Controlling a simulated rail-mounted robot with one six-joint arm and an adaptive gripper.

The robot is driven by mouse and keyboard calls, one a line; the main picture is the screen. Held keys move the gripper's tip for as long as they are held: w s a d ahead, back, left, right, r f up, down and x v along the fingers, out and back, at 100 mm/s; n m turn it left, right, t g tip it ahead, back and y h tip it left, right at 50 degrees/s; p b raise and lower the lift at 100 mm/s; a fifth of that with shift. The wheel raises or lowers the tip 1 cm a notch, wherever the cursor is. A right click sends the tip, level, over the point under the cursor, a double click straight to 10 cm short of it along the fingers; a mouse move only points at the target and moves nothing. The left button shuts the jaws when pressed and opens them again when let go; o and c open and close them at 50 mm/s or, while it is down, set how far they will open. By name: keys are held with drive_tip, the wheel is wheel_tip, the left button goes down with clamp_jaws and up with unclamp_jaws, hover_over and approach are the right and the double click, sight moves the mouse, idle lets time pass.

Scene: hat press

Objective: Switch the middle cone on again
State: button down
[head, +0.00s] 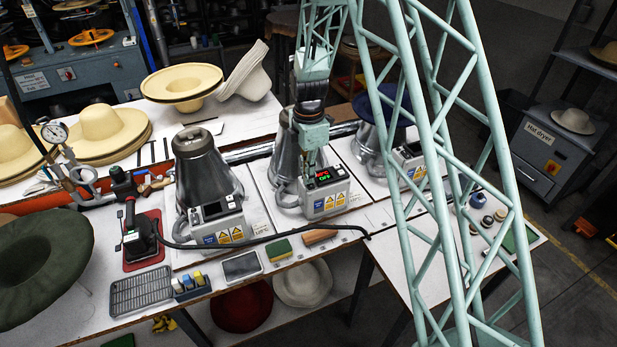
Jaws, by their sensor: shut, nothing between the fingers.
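Three metal steaming cones stand in a row on the white bench. The middle cone (283,151) is partly hidden behind my arm. Its control box (326,199) faces the front, and its display (322,176) is lit with red and green characters; the green text seems to read OFF. My gripper (311,163) is shut and empty, pointing down just above and behind that box. I cannot tell whether it touches the box. The left cone (204,172) has a box with a dark display (215,209). The right cone (370,150) bears a blue hat (385,106).
A black hose (290,236) runs along the bench front from an iron (139,239) on a red pad. Pale hats (103,124) stand at the left and a green hat (38,262) at front left. A teal lattice column (440,150) crosses the right side. Sponges and brushes line the front edge.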

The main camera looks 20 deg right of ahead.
sight(311, 187)
drive_tip(key=r, duration=0.2)
drive_tip(key=r+p, duration=0.1)
drive_tip(key=r, duration=0.1)
drive_tip(key=shift+s, duration=0.25)
wheel_tip(311, 187, up, 10)
drive_tip(key=s, duration=0.1)
drive_tip(key=shift+s+d+f+b, duration=0.15)
drive_tip(key=shift+s+b, duration=0.05)
drive_tip(key=shift+b, duration=0.15)
idle(0.6)
